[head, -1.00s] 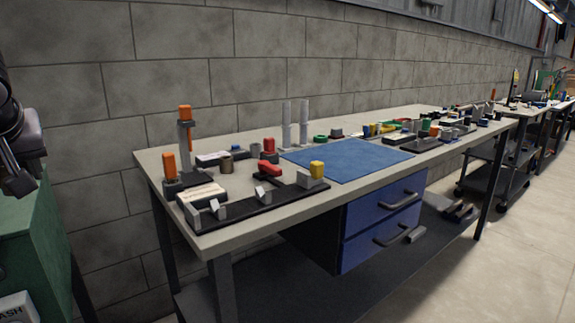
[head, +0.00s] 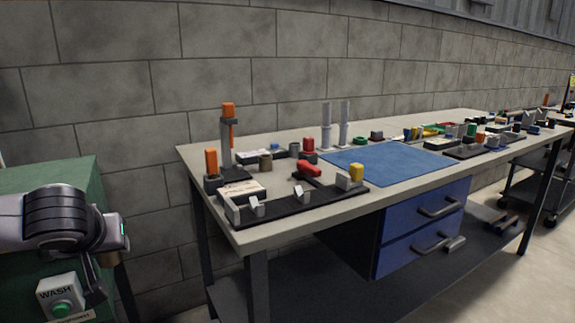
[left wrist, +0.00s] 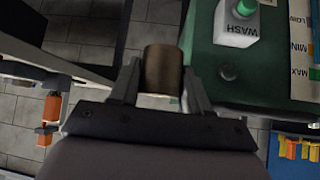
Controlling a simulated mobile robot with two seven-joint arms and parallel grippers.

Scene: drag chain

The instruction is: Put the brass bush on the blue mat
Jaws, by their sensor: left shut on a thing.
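A brownish brass bush (left wrist: 162,68) stands between the two fingers of my left gripper (left wrist: 158,84) in the left wrist view. The gripper is shut on it. In the head view my left gripper (head: 98,276) hangs low at the left, beside the green cabinet, and part of the bush (head: 108,259) shows at its fingers. The blue mat (head: 390,162) lies flat on the workbench, well to the right of the gripper. Its visible surface is bare. My right gripper is not in view.
The green cabinet (head: 50,180) with a WASH button box (head: 61,297) is close to my left arm.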

